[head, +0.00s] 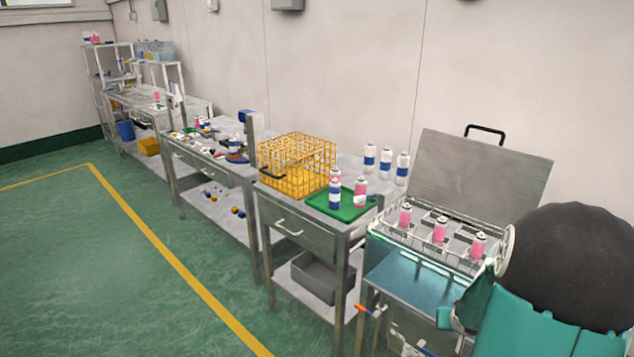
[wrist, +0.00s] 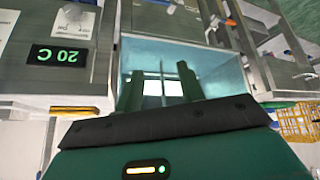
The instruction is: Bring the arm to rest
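My gripper (wrist: 160,82) shows in the wrist view with its two dark green fingers apart. No object is seen held between them; a pale patch and a blue-green tank wall (wrist: 220,68) show behind. In the head view my teal and black arm fills the lower right corner, and the gripper itself cannot be made out there. The arm covers part of a metal bath (head: 410,275) with its lid (head: 480,175) raised. A wire rack (head: 462,262) at the bath's top holds pink cans (head: 440,229).
Left of the bath, a steel table carries a yellow wire basket (head: 297,165), a green tray (head: 343,206) with cans, and blue-white cans (head: 403,168). More workbenches run further left along the wall. A "20 C" display (wrist: 60,55) shows in the wrist view. The green floor (head: 70,260) is clear.

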